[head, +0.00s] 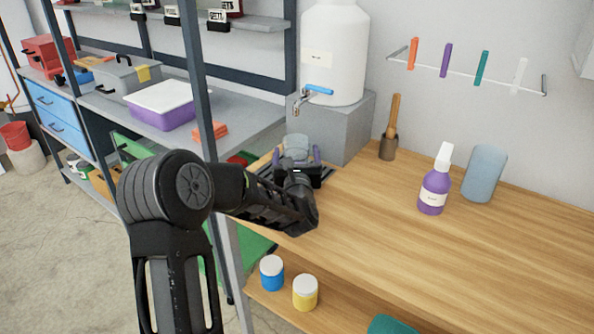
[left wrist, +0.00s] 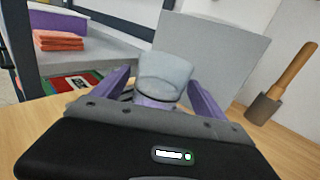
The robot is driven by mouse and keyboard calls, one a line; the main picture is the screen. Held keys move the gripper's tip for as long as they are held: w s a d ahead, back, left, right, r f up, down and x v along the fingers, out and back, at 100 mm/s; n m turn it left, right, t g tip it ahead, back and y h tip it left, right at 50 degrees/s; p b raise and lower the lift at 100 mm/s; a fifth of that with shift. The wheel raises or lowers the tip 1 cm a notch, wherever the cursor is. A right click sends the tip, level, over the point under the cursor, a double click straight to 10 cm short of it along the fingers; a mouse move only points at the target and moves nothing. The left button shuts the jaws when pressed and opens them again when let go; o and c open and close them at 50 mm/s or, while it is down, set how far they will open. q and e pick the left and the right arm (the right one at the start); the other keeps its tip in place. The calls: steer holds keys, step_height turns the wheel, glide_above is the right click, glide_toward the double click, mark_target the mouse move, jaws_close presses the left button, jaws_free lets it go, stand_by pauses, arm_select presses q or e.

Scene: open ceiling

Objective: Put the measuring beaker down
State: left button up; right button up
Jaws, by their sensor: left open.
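The measuring beaker (head: 295,146) is a clear, bluish cup standing below the tap at the table's back left corner. In the left wrist view the beaker (left wrist: 165,76) is upright between my left gripper's purple fingers, with gaps showing on both sides. My left gripper (head: 296,156) is open around it. The beaker's lower part is hidden behind the gripper body, and I cannot tell exactly what its base rests on. My right gripper is not in view.
A grey block (head: 345,128) bearing a white water tank (head: 335,60) with a blue-handled tap (head: 308,96) stands close behind. The table's (head: 400,240) front is clear.

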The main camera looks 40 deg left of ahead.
arm_select(q)
steer(key=b+v, duration=0.1)
steer(key=v, duration=0.9)
steer(key=shift+s+d, duration=0.25)
stand_by(0.3)
